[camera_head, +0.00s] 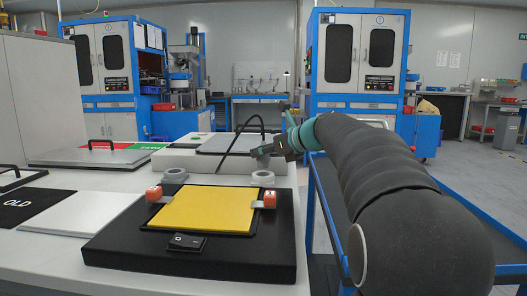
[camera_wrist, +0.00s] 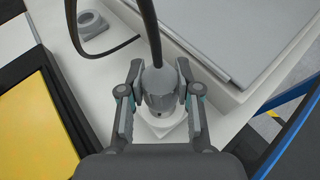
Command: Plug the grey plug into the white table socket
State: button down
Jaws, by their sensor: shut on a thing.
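My gripper (camera_head: 268,153) is shut on the grey plug (camera_wrist: 159,92), with one finger on each side of it in the wrist view (camera_wrist: 159,72). A black cable (camera_wrist: 148,25) runs up from the plug. In the head view this round pale socket (camera_head: 263,179) stands on the table's right side, below my gripper. I cannot tell whether the plug touches the socket or is apart from it.
In front is a black box with a yellow panel (camera_head: 205,210), red-ended clips and a switch (camera_head: 187,242). A grey lidded box (camera_head: 185,158) stands behind the sockets.

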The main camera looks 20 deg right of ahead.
aim_at(269, 161)
jog(key=shift+f+p, duration=0.45)
jog(key=shift+f, duration=0.3)
dwell(2.4)
jog(key=shift+f+b, duration=0.5)
jog(key=shift+f, duration=0.5)
dwell(1.0)
jog(key=c, duration=0.7)
grip_release()
jog(key=v, duration=1.2)
jog(key=shift+s+a, duration=0.1)
jog(key=shift+s, duration=0.05)
